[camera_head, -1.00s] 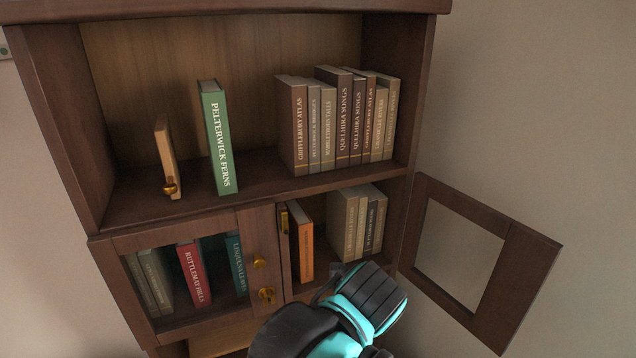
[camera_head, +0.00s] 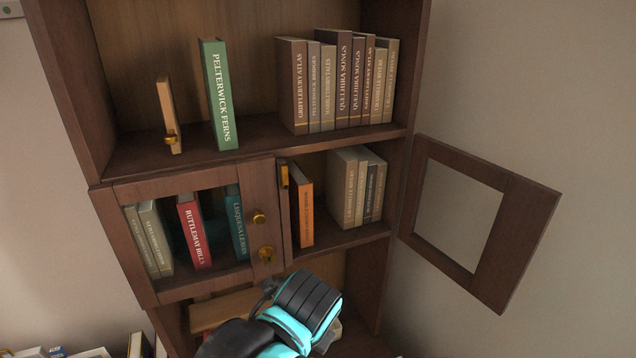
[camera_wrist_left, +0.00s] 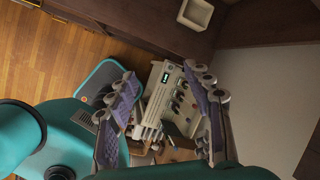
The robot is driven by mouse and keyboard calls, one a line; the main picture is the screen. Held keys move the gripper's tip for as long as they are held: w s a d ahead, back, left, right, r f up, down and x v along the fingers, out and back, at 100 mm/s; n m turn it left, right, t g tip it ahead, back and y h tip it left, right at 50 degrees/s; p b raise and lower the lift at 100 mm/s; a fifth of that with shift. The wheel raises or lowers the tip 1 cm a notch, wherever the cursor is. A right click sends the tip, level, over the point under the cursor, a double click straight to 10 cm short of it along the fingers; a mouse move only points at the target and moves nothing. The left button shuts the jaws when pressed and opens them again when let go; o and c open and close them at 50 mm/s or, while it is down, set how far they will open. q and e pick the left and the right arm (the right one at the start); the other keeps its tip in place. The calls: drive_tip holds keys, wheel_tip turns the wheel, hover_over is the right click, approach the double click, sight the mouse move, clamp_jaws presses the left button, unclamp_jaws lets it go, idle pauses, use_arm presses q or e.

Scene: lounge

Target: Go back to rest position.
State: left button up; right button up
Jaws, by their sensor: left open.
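My left gripper (camera_wrist_left: 162,76) shows in the left wrist view with its two padded fingers spread apart and nothing held between them. Beyond the fingers is a pale panel with a small display and several knobs, apparently part of my own body. In the head view a black and teal part of my arm (camera_head: 290,318) is at the bottom middle, in front of the lower part of the bookcase (camera_head: 278,148). The fingers are not clear there. My right gripper is not in view.
The glazed door (camera_head: 512,235) stands open to the right. The left door (camera_head: 268,195) is shut over several books. The upper shelf holds a green book (camera_head: 219,95), a thin wooden piece (camera_head: 168,115) and a row of brown books (camera_head: 343,80). An orange-spined book (camera_head: 306,215) stands in the open compartment.

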use_arm(q)
drive_tip(key=a+f+n+t+b, duration=0.1)
drive_tip(key=a+f+n+b, duration=0.4)
drive_tip(key=f+n, duration=0.3)
drive_tip(key=s+a+f+n+t+b, duration=0.1)
drive_tip(key=a+f+n+b, duration=0.4)
drive_tip(key=f+n+b, duration=0.3)
drive_tip(key=s+a+f+n+h+b, duration=0.1)
drive_tip(key=a+f+n+b, duration=0.3)
drive_tip(key=f, duration=0.9)
drive_tip(key=n+b, duration=0.2)
drive_tip(key=n, duration=0.2)
drive_tip(key=shift+s+a+t+b, duration=0.15)
drive_tip(key=shift+a+t+b, duration=0.2)
drive_tip(key=shift+a+t, duration=0.05)
